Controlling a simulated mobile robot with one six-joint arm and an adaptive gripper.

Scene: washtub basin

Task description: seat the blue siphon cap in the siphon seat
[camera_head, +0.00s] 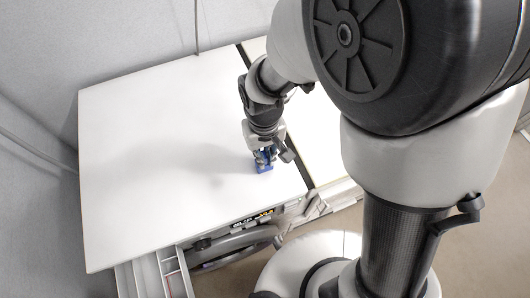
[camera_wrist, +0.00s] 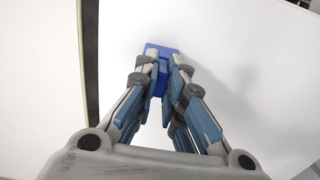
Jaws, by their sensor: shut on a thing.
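The blue siphon cap (camera_head: 263,168) is at the white top's right part, near its front edge. In the wrist view the blue siphon cap (camera_wrist: 161,51) shows between and beyond the fingertips. My gripper (camera_head: 264,156) reaches down over it and is shut on it; the fingers also show in the wrist view (camera_wrist: 161,75). The fingers hide part of the cap. I cannot tell whether the cap touches the white top. I cannot make out the siphon seat in either view.
The wide white top (camera_head: 150,150) is clear left of my gripper. A dark strip (camera_head: 290,150) runs along its right side. Below the front edge is an open compartment with a grey curved part (camera_head: 235,241) and a dark knob (camera_head: 202,244). Grey walls stand behind and left.

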